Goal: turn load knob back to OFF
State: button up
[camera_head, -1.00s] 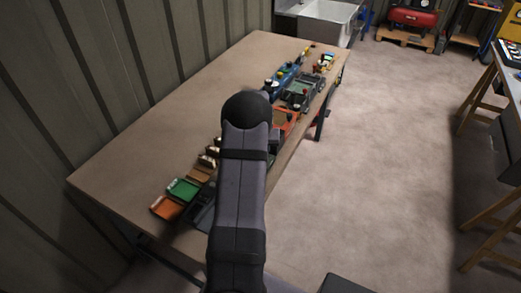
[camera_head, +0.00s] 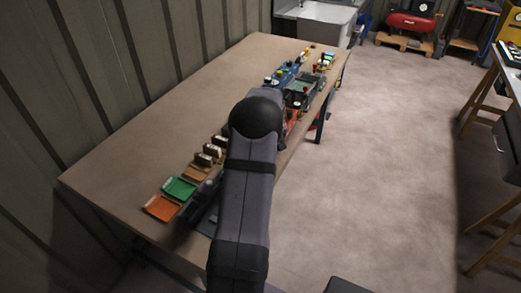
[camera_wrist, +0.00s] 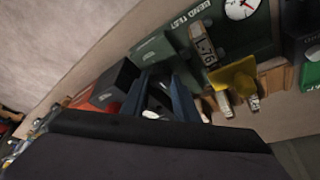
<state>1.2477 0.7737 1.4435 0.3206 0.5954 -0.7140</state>
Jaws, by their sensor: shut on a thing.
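My gripper (camera_wrist: 160,97) shows in the wrist view, with two dark blue-grey fingers closed around a small dark part with a white mark, which I take to be the load knob (camera_wrist: 160,92). The fingers hide most of it, so its pointer setting cannot be read. In the head view my arm hides the gripper and the knob.
A wooden bench (camera_head: 150,130) runs along the wall. Orange (camera_head: 162,207) and green (camera_head: 180,188) trays lie at its near end; several devices stand along its right edge. In the wrist view a yellow part (camera_wrist: 233,78) is close right of the fingers. The bench's left side is clear.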

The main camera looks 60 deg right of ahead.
jog(key=o, duration=1.1)
jog(key=shift+c, duration=0.2)
jog(key=b+v, duration=0.2)
jog(key=v, duration=0.5)
jog(key=shift+r, duration=0.2)
jog(key=shift+a, duration=0.1)
